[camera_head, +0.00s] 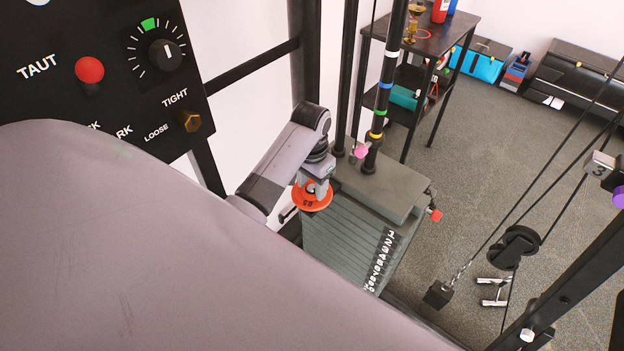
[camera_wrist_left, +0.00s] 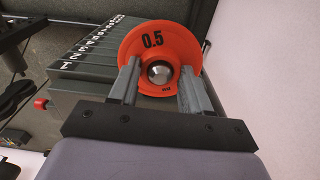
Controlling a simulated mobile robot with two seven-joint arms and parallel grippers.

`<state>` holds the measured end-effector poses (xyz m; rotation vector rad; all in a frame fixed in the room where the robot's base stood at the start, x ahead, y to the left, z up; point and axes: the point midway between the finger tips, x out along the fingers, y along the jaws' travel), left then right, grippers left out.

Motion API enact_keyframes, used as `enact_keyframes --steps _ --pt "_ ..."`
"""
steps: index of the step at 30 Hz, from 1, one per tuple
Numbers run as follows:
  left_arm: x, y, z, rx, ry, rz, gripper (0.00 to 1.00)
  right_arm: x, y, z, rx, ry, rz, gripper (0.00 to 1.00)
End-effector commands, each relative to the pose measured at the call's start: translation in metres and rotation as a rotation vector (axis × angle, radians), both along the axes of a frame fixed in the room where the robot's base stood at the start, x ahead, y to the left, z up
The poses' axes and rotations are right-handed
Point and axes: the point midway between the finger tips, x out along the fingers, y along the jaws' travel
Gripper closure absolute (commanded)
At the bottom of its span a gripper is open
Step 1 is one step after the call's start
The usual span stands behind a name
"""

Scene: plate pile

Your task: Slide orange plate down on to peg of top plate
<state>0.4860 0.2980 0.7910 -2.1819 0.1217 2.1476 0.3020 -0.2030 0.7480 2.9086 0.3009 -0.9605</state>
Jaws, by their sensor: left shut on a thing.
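The orange plate (camera_head: 310,205), a disc marked 0.5, is at the left corner of the grey weight stack. My left gripper (camera_head: 315,186) is shut on it from above. In the left wrist view the orange plate (camera_wrist_left: 186,42) faces the camera, with my left gripper's fingers (camera_wrist_left: 160,76) on either side of its centre. A round silver end (camera_wrist_left: 160,72), apparently the peg, shows at the plate's hole. How far the plate sits along it cannot be told. The top plate (camera_head: 388,185) is the thick grey block on the stack. My right gripper is out of view.
Numbered weight plates (camera_head: 345,240) lie under the top plate. A black post with coloured rings (camera_head: 383,100) rises from it, beside a pink ball (camera_head: 361,152). A red knob (camera_head: 435,215) sticks out right. A control panel (camera_head: 110,70) stands at upper left.

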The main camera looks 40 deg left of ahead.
Motion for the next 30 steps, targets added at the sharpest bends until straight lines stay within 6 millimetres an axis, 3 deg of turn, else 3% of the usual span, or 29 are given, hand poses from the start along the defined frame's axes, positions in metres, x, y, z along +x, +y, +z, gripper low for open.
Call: enact_keyframes --steps 30 --pt "0.001 0.0 -0.024 0.001 -0.003 0.0 1.0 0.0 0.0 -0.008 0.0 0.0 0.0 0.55"
